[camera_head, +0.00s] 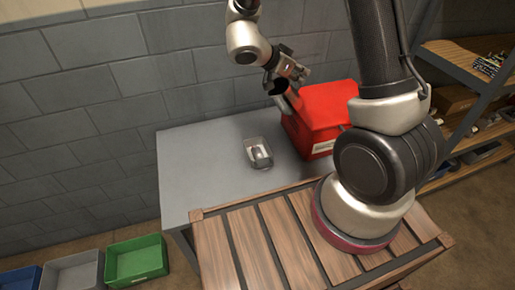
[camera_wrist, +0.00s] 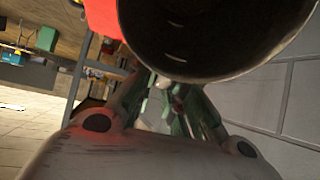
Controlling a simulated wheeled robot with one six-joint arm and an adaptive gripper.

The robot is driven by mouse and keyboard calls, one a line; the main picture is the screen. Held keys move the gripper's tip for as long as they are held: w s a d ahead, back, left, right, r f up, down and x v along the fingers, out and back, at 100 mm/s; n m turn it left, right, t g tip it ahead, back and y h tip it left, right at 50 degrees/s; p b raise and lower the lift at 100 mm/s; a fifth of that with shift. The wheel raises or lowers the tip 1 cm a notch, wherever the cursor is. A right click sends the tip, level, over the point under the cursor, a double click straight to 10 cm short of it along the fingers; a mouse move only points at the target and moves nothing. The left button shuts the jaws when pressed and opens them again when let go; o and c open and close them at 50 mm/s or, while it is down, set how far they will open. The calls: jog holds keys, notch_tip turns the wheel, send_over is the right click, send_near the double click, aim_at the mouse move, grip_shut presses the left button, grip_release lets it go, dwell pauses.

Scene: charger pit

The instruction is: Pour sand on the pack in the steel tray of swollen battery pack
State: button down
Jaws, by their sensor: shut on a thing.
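The small steel tray (camera_head: 248,144) sits on the grey table, left of the red box. A pale and grey pack (camera_head: 261,156) with a dark reddish mark lies in it. My gripper (camera_head: 289,75) is above the table, over the left edge of the red box and up and right of the tray. It is shut on a dark round scoop or cup (camera_head: 277,88). In the wrist view the scoop's (camera_wrist: 215,40) round mouth fills the top, beyond my gripper (camera_wrist: 172,100). Its inside looks dark; I cannot tell whether it holds sand.
The red box (camera_head: 325,105) stands on the grey table (camera_head: 195,150), against the block wall. A slatted wooden surface (camera_head: 270,240) is in front. Green (camera_head: 136,260), grey and blue bins stand on the floor at left. A shelf (camera_head: 465,60) is at right.

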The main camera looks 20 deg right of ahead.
aim_at(279, 79)
jog(key=shift+s+a+f+h, duration=0.1)
jog(key=shift+a+f+h, duration=0.15)
jog(key=shift+a+h, duration=0.25)
jog(key=shift+s+a+r+t+h, duration=0.1)
jog(key=shift+a+r+t+h, duration=0.05)
jog(key=shift+r+h, duration=0.25)
jog(key=shift+a+r+t+h, duration=0.15)
jog(key=shift+r+h, duration=0.15)
jog(key=shift+r, duration=0.2)
jog(key=shift+s+a+r+t+h, duration=0.15)
jog(key=shift+a+t+h, duration=0.2)
jog(key=shift+h, duration=0.55)
jog(key=shift+s+a+r+t+h, duration=0.1)
jog(key=shift+a+r+t+h, duration=0.2)
jog(key=shift+h, duration=0.2)
jog(key=shift+a+r+t+h, duration=0.1)
jog(key=shift+a+r+h, duration=0.1)
jog(key=shift+r+h, duration=0.25)
jog(key=shift+s+a+f+t+h, duration=0.2)
jog(key=shift+a+f+h, duration=0.25)
jog(key=shift+a+h, duration=0.3)
jog(key=shift+s+a+f+t+h, duration=0.1)
jog(key=shift+s+a+f+h, duration=0.05)
jog(key=shift+a+f+h, duration=0.55)
jog(key=shift+s+a+f+t+h, duration=0.2)
jog(key=shift+a+h, duration=0.4)
jog(key=shift+h, duration=0.3)
jog(key=shift+p, duration=0.65)
